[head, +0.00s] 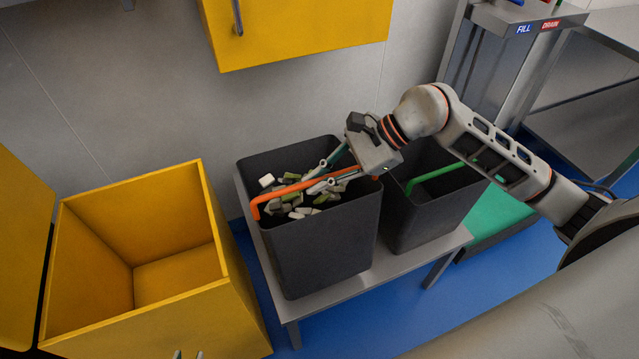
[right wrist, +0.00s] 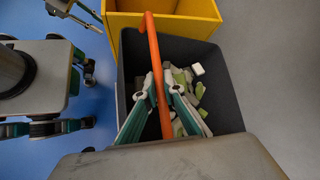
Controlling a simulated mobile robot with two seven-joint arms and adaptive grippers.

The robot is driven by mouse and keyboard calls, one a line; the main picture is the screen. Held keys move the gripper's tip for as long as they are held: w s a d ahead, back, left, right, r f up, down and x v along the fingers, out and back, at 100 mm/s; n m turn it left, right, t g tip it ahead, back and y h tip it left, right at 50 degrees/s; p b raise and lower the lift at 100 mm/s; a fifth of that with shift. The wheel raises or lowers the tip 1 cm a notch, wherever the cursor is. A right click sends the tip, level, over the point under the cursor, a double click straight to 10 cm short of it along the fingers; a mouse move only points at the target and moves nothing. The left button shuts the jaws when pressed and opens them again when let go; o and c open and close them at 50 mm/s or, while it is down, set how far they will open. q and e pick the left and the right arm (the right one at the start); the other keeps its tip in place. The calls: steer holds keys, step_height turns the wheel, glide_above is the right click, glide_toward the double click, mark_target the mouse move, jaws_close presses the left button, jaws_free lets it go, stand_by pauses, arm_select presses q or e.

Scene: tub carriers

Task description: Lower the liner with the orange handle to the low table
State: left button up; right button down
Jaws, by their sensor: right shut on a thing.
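The liner with the orange handle (head: 318,247) is a dark grey tub, upright, holding loose white, grey and green pieces. It is over the left part of the low grey table (head: 365,287); I cannot tell whether its base touches the top. The orange handle (head: 284,190) spans its mouth. My right gripper (head: 325,184) is shut on the handle around its middle; in the right wrist view the fingers (right wrist: 160,92) lie on both sides of it.
A dark tub with a green handle (head: 436,178) stands on the table to the right, close by. An open yellow bin (head: 215,222) stands on the left. A yellow cabinet (head: 295,35) hangs above. A green platform (head: 497,225) and steel station (head: 490,60) are at the right.

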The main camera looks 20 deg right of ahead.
arm_select(q)
steer(key=shift+w+f+b, duration=0.15)
steer(key=shift+f+b, duration=0.2)
steer(key=shift+f, duration=0.1)
arm_select(e)
steer(key=shift+w+r, duration=0.15)
steer(key=shift+w, duration=1.2)
